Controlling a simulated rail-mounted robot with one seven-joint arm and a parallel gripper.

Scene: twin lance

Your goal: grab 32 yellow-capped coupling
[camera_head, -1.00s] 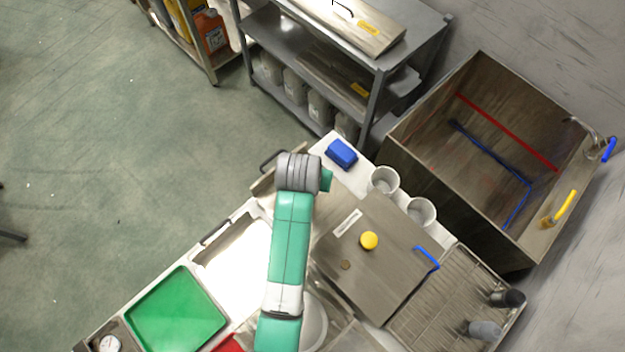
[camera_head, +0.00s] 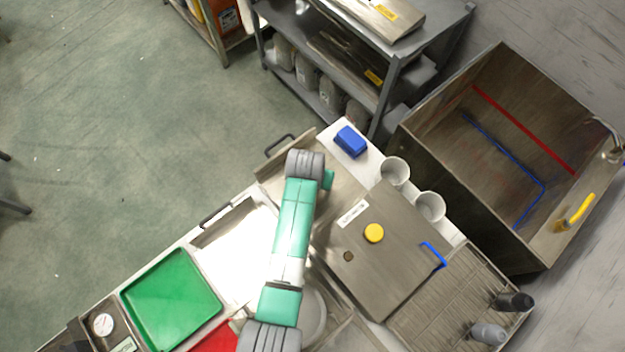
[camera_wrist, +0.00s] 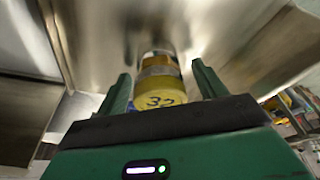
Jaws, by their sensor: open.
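In the wrist view a coupling with a yellow cap marked 32 (camera_wrist: 160,99) stands out from a metal surface, with a metal body behind the cap. My gripper (camera_wrist: 161,86) is open, and its two green fingers lie to the left and right of the cap. The picture does not settle whether they touch it. In the head view my gripper is hidden. A round yellow knob or cap (camera_head: 374,233) sits on a steel panel (camera_head: 395,275); I cannot tell whether it is the same coupling.
Two white cups (camera_head: 395,171) and a blue block (camera_head: 350,142) stand behind the panel. A deep steel sink (camera_head: 470,190) is at the right. A green tray (camera_head: 171,298) lies at the left. A wire rack (camera_head: 450,310) with dark cylinders is at the lower right.

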